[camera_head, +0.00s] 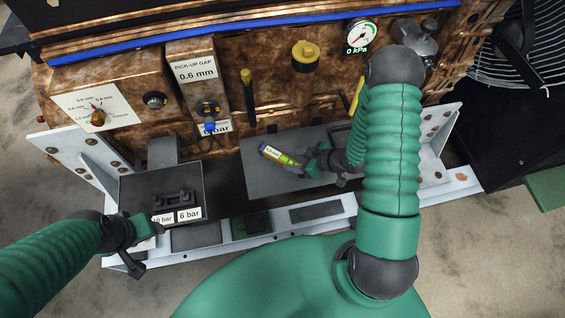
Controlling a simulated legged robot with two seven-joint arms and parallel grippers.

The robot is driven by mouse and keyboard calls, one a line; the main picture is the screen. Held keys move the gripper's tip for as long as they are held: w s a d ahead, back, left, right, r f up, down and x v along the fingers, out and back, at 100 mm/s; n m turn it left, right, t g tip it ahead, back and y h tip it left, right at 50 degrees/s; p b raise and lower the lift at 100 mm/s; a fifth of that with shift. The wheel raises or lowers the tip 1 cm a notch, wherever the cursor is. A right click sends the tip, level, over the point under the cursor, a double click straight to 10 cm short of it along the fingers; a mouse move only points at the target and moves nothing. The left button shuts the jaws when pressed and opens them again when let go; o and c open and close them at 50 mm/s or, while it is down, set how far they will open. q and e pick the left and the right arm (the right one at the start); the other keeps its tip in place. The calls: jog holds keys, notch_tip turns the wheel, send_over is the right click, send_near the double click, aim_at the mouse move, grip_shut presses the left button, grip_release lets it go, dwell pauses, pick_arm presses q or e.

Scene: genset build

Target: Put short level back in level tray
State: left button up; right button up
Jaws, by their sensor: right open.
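A short yellow-green bar with a pale label (280,155), which looks like the short level, lies at a slant over a flat grey tray (258,182). I cannot tell which surface is the level tray. My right gripper (308,163) is open at the bar's right end, its fingers beside or around that end; the exact contact is too small to see. My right arm hides the tray's right part. My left gripper (143,228) is low on the left, by the front edge of a dark tray; its jaw opening is unclear.
The dark tray (135,188) holds a dark part and labels reading 10 bar and 6 bar. A white front rail (350,204) has grey and dark green inset plates. Behind stands a rusty brown housing (330,85) with a gauge (362,33), knobs and a yellow cap (305,55).

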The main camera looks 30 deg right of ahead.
aim_at(283, 158)
jog(key=shift+w+d+f, duration=0.15)
jog(key=shift+w+f, duration=0.2)
jog(key=shift+f, duration=0.3)
jog(key=shift+w+f, duration=0.2)
jog(key=w+a+f+b, duration=0.2)
jog(key=a+b, duration=0.1)
jog(key=shift+w+a, duration=0.25)
jog(key=shift+w, duration=0.15)
jog(key=shift+w+a+f, duration=0.15)
jog(key=shift+w+f, duration=0.05)
jog(key=shift+w, duration=0.05)
jog(key=shift+d, duration=0.45)
jog(key=shift+d+f, duration=0.1)
jog(key=shift+d, duration=0.05)
jog(key=shift+c, duration=2.4)
pick_arm(q)
jog(key=x, duration=0.3)
jog(key=shift+s+f, duration=0.25)
jog(key=shift+s, duration=0.15)
pick_arm(e)
jog(key=shift+a, duration=0.3)
grip_shut()
